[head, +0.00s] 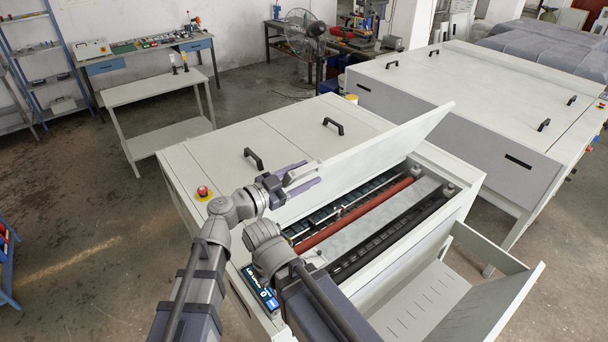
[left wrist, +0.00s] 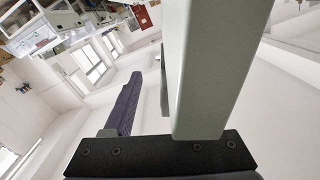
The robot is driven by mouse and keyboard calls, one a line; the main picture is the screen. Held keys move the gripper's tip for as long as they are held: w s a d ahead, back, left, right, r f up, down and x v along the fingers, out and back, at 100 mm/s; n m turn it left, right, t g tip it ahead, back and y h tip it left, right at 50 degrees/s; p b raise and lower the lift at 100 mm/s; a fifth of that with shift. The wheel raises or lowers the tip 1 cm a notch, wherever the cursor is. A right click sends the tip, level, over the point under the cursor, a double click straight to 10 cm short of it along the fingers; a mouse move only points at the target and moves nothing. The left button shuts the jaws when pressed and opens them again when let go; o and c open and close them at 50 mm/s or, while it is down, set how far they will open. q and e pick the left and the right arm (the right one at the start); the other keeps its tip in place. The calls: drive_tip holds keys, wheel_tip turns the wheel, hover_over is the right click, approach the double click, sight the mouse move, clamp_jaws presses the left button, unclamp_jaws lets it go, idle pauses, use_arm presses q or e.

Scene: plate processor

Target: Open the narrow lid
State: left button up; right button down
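The narrow lid (head: 362,154) is a pale grey panel on the near machine. It stands raised at a slant, its underside towards me, above the uncovered roller bay. My left gripper (head: 303,181) is at the lid's left end, near its raised edge. Its purple fingers look apart. In the left wrist view a purple finger (left wrist: 125,104) stands left of a pale grey bar (left wrist: 207,70), whose identity I cannot tell. I cannot tell whether the gripper touches the lid. The lid's outer face is hidden. My right gripper is out of view.
Two black handles (head: 253,158) (head: 333,126) are on the closed wider top panels. A red button (head: 203,191) sits at the left corner. A red roller (head: 365,209) lies in the bay. An angled tray (head: 430,298) projects at the front right. A second machine (head: 465,85) stands behind.

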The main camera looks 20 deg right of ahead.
sight(290, 182)
use_arm(q)
drive_tip(key=shift+a, duration=0.1)
drive_tip(key=v, duration=0.7)
drive_tip(key=shift+s+a, duration=0.1)
drive_tip(key=shift+a, duration=0.2)
